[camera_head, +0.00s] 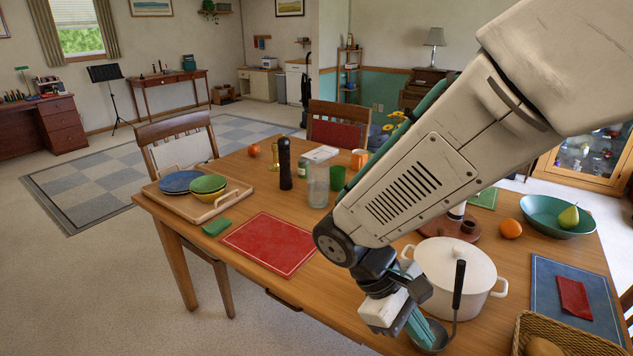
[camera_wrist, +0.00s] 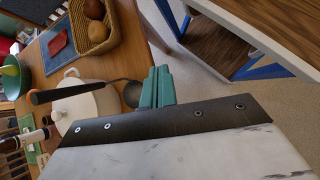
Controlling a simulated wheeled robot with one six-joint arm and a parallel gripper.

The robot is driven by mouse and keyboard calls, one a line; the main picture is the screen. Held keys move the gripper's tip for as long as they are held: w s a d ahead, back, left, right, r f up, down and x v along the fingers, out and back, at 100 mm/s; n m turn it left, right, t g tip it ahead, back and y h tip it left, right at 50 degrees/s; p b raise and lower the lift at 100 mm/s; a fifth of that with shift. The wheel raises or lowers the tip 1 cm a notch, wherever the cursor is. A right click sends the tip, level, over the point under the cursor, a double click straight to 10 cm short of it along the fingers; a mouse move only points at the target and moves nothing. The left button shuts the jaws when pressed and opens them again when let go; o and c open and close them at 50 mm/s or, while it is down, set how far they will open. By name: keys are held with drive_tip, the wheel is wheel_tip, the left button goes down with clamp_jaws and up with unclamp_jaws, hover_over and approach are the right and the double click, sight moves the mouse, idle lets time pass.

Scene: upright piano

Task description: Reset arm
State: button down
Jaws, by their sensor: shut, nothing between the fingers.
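My gripper (camera_head: 418,326) is at the near edge of the wooden dining table in the head view, pointing down, with its teal fingers together and nothing between them. In the wrist view the shut fingers (camera_wrist: 157,88) show beside the bowl of a ladle (camera_wrist: 132,94). The ladle (camera_head: 458,290) has a dark handle and stands against the front of a white lidded pot (camera_head: 462,268) on the table. Whether the fingers touch the ladle I cannot tell. My arm crosses the right half of the head view and hides part of the table.
A wicker basket (camera_head: 568,335) with brown round items, a blue placemat (camera_head: 578,297) and a green bowl (camera_head: 560,216) lie to the right. A red placemat (camera_head: 270,245), a tray (camera_head: 197,205) and a black pepper mill (camera_head: 285,165) are left. Chairs stand around the table.

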drive_tip(key=s+d+r+m+t+y, duration=0.2)
drive_tip(key=s+d+r+m+y, duration=0.1)
drive_tip(key=s+d+r+m, duration=0.1)
drive_tip(key=s+d+r+m+t+y, duration=0.3)
drive_tip(key=d+r+m+y, duration=0.1)
drive_tip(key=r, duration=0.5)
drive_tip(key=shift+s+d+r+m, duration=0.3)
drive_tip(key=shift+d+m, duration=0.3)
drive_tip(key=shift+d, duration=0.5)
